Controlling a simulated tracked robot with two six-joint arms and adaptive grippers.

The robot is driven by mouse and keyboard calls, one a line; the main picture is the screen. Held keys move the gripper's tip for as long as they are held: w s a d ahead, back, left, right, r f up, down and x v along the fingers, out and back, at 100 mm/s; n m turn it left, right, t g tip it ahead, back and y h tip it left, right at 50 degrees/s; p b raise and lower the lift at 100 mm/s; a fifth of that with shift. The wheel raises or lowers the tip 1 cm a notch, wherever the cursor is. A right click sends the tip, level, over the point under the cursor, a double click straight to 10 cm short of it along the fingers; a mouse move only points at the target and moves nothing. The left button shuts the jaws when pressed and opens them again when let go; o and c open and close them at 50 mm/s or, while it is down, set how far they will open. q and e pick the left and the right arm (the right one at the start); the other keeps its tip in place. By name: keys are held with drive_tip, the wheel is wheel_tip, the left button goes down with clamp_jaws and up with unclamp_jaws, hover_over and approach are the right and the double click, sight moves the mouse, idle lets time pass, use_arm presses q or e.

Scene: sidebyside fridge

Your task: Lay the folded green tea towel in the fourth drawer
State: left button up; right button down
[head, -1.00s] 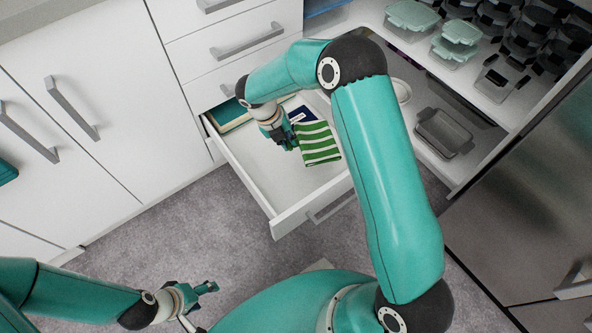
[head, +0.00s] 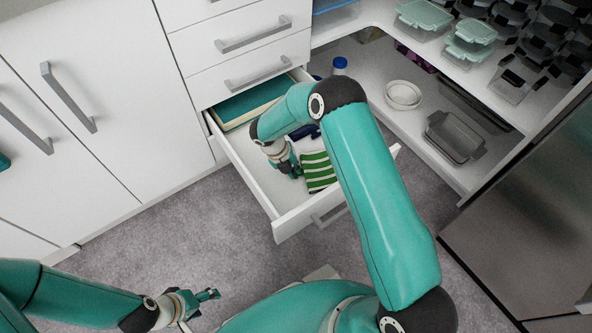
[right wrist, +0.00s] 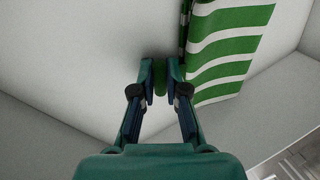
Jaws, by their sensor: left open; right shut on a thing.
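The folded green-and-white striped tea towel (head: 318,172) is inside the outline of the open drawer (head: 262,186), towards its right side. My right gripper (head: 296,171) is inside the drawer at the towel's left edge. In the right wrist view its fingertips (right wrist: 160,72) are shut on a green edge of the towel (right wrist: 228,50), which hangs to their right. I cannot tell whether the towel touches the drawer floor. My left gripper (head: 208,295) is open and empty, low over the carpet. My right forearm hides part of the drawer's right side.
A teal flat item (head: 250,103) lies at the back of the drawer, with a dark blue item (head: 303,132) near the towel. Shut drawers (head: 235,30) stand above. An open shelf at right holds white bowls (head: 403,95) and a grey dish (head: 455,137). The drawer's front left is clear.

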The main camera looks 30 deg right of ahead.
drive_tip(key=c, duration=1.5)
unclamp_jaws()
drive_tip(key=p+v, duration=0.3)
drive_tip(key=v, duration=0.9)
drive_tip(key=shift+r+p, duration=0.1)
drive_tip(key=shift+p, duration=0.2)
